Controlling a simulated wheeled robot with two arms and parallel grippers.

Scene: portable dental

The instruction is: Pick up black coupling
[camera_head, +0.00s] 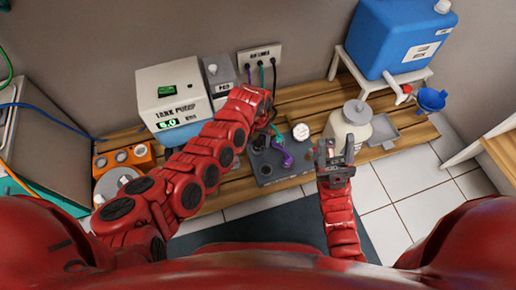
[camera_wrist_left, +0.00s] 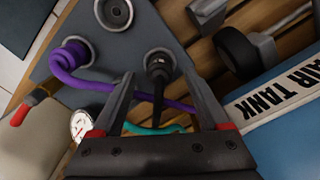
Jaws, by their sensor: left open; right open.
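The black coupling (camera_wrist_left: 158,64) sits in a socket on the grey plate (camera_wrist_left: 60,88), with its black hose running down toward my gripper in the left wrist view. My left gripper (camera_wrist_left: 161,88) is open, its fingers on either side of the hose just short of the coupling; contact is not visible. In the head view my left gripper (camera_head: 270,118) is over the plate's back, and its fingers are mostly hidden by the arm. My right gripper (camera_head: 334,153) is open and empty, in front of the cream jar.
A purple hose (camera_wrist_left: 90,82) is fitted in the adjacent socket and passes beside the black hose. A teal hose (camera_wrist_left: 155,129) lies below. The cream jar (camera_head: 352,128), gauge (camera_head: 301,131) and tank pump (camera_head: 173,92) stand around the plate on the wooden bench.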

